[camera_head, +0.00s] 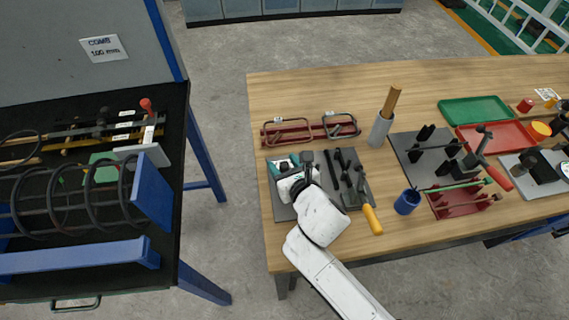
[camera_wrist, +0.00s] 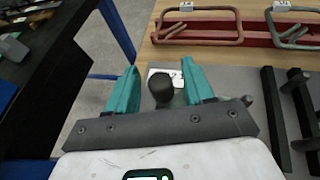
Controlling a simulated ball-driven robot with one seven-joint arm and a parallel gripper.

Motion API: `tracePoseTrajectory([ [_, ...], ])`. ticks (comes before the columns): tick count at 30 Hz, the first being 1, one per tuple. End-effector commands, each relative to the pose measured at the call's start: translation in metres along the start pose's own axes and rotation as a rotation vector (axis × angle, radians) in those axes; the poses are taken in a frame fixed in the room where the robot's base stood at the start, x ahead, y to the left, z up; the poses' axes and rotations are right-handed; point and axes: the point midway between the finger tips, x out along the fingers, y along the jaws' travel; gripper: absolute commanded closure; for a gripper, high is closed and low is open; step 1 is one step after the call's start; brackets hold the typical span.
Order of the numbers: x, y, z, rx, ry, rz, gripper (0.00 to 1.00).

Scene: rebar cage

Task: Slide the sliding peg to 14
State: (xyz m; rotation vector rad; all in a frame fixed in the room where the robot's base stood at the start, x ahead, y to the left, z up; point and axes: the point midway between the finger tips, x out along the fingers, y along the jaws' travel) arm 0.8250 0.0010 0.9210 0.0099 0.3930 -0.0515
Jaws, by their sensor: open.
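My gripper (camera_head: 286,164) is over the left end of the grey board (camera_head: 284,212) on the wooden table. In the wrist view its two teal fingers (camera_wrist: 160,88) stand open and apart. A dark round knob (camera_wrist: 161,87) shows between them, possibly the sliding peg. I cannot tell whether the fingers touch it. A small white label (camera_wrist: 177,75) lies behind the knob; its marking is too small to read. The knob's lower part and any scale are hidden by my gripper. Right of my gripper, dark bars and posts (camera_head: 349,180) stand on the grey board.
A red rack with metal hoops (camera_head: 287,131) lies behind my gripper. The dark bench with the rebar cage (camera_head: 72,205) is left, across a floor gap.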

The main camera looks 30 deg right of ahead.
Motion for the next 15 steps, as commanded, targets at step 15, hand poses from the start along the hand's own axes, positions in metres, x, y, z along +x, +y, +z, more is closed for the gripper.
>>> tracePoseTrajectory([
  [15,-0.0004,0.0,0.0001,0.001,0.0,0.0,0.82],
])
